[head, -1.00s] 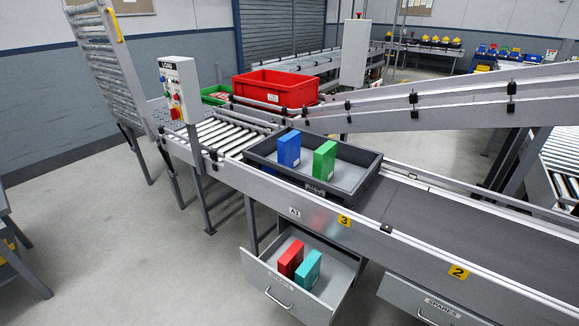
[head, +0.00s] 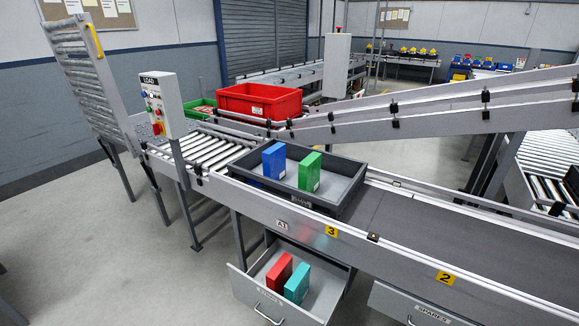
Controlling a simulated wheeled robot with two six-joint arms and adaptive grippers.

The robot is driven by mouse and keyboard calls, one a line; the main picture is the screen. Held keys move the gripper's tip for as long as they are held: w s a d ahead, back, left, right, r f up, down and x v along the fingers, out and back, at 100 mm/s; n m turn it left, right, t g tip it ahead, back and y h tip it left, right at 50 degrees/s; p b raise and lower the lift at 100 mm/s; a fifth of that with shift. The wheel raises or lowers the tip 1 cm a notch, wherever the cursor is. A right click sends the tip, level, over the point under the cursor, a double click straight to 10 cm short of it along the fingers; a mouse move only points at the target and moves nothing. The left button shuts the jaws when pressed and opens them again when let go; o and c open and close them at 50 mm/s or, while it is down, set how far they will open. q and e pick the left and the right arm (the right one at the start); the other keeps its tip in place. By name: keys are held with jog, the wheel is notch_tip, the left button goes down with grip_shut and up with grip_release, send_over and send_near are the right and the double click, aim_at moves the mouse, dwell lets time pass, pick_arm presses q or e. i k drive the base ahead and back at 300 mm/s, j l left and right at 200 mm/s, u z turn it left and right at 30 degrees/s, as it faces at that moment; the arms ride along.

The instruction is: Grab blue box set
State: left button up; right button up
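The blue box (head: 274,161) stands upright in a dark grey tray (head: 343,157) on the conveyor in the head view. A green box (head: 310,171) stands upright beside it, to the right, with a gap between them. Neither of my grippers is in view.
An open drawer (head: 317,306) below the conveyor (head: 421,220) holds a red box (head: 279,272) and a teal box (head: 297,283). A control panel (head: 159,104) stands left of the rollers. A red crate (head: 260,101) sits behind the tray.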

aim_at(274, 157)
jog(key=i+j+z, duration=0.35)
jog(key=j+z, duration=0.15)
jog(key=i+j+z, duration=0.1)
jog(key=j+z, duration=0.15)
jog(key=i+j+z, duration=0.1)
jog(key=j+z, duration=0.15)
jog(key=j, duration=0.2)
jog(key=i+j, duration=0.15)
jog(key=j, duration=0.5)
jog(key=i+j+z, duration=0.1)
jog(key=j, duration=0.55)
jog(key=i+j, duration=0.2)
jog(key=j, duration=0.45)
jog(key=i+j+z, duration=0.1)
jog(key=j, duration=0.5)
jog(key=i+j, duration=0.1)
jog(key=j, duration=0.6)
jog(key=i+j, duration=0.1)
jog(key=j, duration=0.55)
jog(key=i+z, duration=0.05)
